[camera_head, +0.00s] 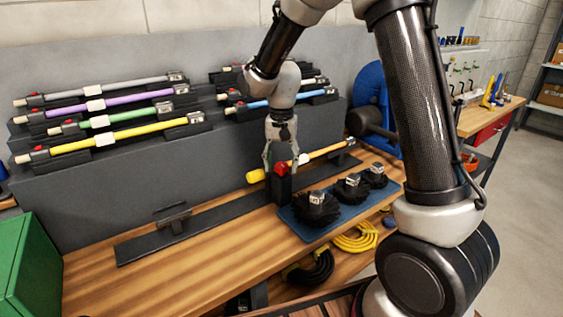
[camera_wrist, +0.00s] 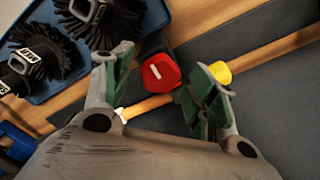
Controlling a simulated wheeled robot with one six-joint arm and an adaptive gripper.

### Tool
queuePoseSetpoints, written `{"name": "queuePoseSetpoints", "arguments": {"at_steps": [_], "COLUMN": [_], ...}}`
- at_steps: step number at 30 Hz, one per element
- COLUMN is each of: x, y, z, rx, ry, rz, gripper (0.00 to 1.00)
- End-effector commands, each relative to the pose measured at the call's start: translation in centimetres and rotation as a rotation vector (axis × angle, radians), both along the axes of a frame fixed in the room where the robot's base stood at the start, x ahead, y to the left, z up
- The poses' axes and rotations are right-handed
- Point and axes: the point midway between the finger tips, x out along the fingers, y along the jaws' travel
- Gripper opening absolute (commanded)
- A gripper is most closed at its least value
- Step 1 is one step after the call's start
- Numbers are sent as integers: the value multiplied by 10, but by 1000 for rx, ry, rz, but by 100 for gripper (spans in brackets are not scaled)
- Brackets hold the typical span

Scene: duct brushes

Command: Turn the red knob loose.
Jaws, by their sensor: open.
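The red knob (camera_wrist: 160,73) has a white mark on its top and sits on a dark clamp block beside a wooden rod (camera_wrist: 275,53) with a yellow collar (camera_wrist: 220,72). My gripper (camera_wrist: 158,88) is open, with one green-padded finger on each side of the knob and visible gaps to it. In the head view my gripper (camera_head: 281,160) points down over the red knob (camera_head: 281,168), which sits on the dark clamp (camera_head: 281,188). The rod (camera_head: 330,149) lies across there, with a yellow end (camera_head: 256,176) at left. Contact with the knob does not show.
A blue tray (camera_head: 298,228) with several black brushes stands right of the clamp. A rack (camera_head: 100,190) with coloured rods stands behind. A dark rail (camera_head: 145,246) runs along the wooden bench (camera_head: 100,280). A green box (camera_head: 22,265) is at far left.

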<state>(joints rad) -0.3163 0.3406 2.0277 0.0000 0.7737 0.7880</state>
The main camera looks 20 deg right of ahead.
Motion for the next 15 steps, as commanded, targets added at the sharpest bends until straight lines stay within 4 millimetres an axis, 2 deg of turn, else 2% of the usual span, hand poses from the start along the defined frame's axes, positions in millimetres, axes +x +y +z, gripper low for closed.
{"name": "queuePoseSetpoints", "arguments": {"at_steps": [5, 12, 15], "x": [0, 0, 0], "y": [0, 0, 0], "z": [0, 0, 0], "rx": [0, 0, 0], "ry": [0, 0, 0], "rz": [0, 0, 0], "gripper": [58, 14, 11]}}
